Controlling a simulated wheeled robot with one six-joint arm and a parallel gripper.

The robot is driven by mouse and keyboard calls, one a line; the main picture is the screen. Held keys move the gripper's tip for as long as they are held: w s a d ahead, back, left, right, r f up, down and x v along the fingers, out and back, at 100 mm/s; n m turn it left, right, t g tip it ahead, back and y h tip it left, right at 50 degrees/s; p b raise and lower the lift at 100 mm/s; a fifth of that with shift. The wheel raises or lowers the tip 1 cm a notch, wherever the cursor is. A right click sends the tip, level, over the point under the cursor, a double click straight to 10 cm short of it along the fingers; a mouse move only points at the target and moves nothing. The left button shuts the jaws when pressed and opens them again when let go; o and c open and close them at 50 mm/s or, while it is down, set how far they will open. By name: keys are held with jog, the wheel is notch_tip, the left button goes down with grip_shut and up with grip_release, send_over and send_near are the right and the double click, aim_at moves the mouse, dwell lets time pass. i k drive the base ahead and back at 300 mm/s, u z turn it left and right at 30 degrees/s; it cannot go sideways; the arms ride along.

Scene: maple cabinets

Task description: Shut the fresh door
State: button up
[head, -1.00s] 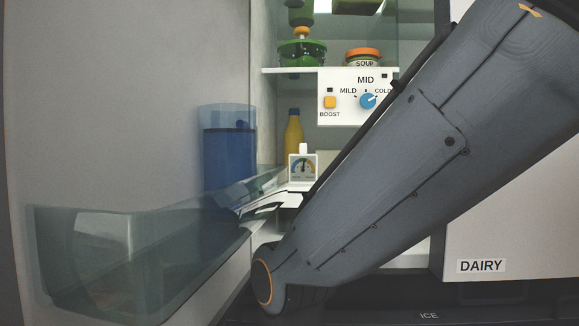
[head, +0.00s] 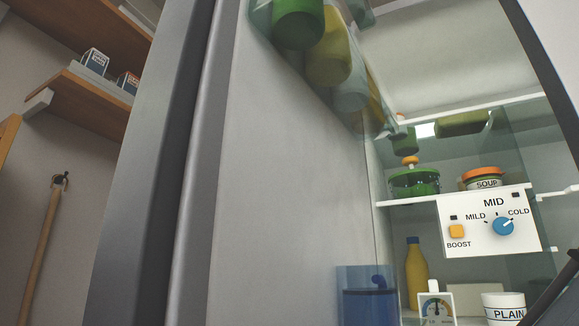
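A refrigerator compartment stands open on the right. A tall open door (head: 285,180) stands on its left side, its pale inner face towards the compartment and its grey edge to the left. No "fresh" label is readable on it. A clear upper bin (head: 352,98) on the door holds green and yellow containers. A blue pitcher (head: 368,305) shows low beside the door's inner face. The door's lower part is out of frame. My gripper is not in view; a dark strip at the lower right corner may be part of my arm.
Inside are a control panel (head: 491,224), a green lidded jar (head: 414,183), a soup jar (head: 484,180), a yellow bottle (head: 415,268), a thermometer (head: 436,308) and a "PLAIN" tub (head: 504,308). Wooden wall shelves (head: 80,95) and a hanging broom handle (head: 45,240) are at the left.

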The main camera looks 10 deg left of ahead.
aim_at(240, 186)
jog(key=z, duration=2.1)
jog(key=k, duration=1.75)
jog(key=u, duration=1.6)
jog(key=i, duration=0.5)
